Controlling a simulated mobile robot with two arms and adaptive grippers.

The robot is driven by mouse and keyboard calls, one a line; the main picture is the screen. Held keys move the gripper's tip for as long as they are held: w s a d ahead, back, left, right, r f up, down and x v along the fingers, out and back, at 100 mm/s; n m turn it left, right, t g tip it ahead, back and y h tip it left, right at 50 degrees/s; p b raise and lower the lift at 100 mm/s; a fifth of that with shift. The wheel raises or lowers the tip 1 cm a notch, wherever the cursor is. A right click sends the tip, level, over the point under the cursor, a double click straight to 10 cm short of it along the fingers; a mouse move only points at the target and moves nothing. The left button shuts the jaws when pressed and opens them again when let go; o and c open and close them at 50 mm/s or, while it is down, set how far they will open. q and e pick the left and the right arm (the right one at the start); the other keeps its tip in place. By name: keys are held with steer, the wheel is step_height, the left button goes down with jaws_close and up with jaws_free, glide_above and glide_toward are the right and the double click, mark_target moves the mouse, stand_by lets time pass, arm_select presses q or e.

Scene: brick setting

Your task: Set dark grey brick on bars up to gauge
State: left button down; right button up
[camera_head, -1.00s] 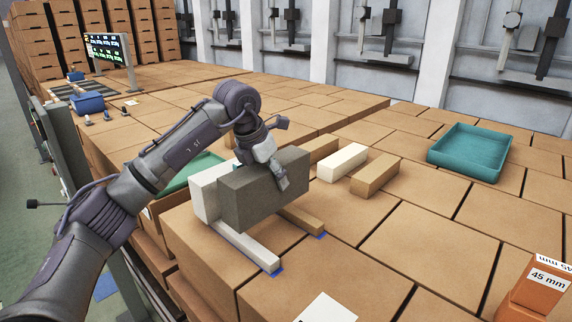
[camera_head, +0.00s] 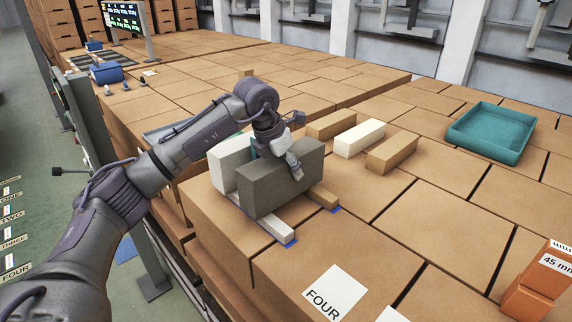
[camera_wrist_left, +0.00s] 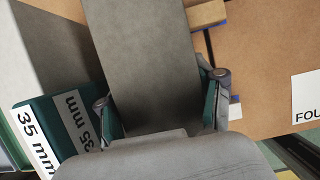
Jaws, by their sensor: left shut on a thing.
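The dark grey brick (camera_head: 280,182) is upright over the bars, with my left gripper (camera_head: 291,163) shut on it; it also fills the middle of the left wrist view (camera_wrist_left: 150,60). The white bar (camera_head: 276,229) and the tan bar (camera_head: 324,197) stick out from under it, their ends by blue marks. I cannot tell whether the brick touches the bars. A white brick (camera_head: 228,158) stands behind it. The teal gauge (camera_wrist_left: 62,125), labelled 35 mm, is between the two bricks, mostly hidden in the head view. My right gripper is not in view.
Tan and white blocks (camera_head: 360,138) lie in a row behind the bars. A teal tray (camera_head: 470,143) is at the back right. An orange block (camera_head: 540,275) marked 45 mm is at the right. A card reading FOUR (camera_head: 335,293) lies in front. The surface between is clear.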

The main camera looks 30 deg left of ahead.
arm_select(q)
steer(key=c, duration=0.5)
jaws_free()
steer(key=shift+f, duration=0.2)
steer(key=o, duration=0.3)
steer(key=shift+s+r, duration=0.1)
steer(key=shift+s, duration=0.05)
steer(key=shift+r, duration=0.6)
steer(key=b+v, duration=0.2)
steer(key=v, duration=0.9)
steer(key=shift+s+a+r, duration=0.1)
steer(key=shift+s+r, duration=0.05)
steer(key=shift+r, duration=0.1)
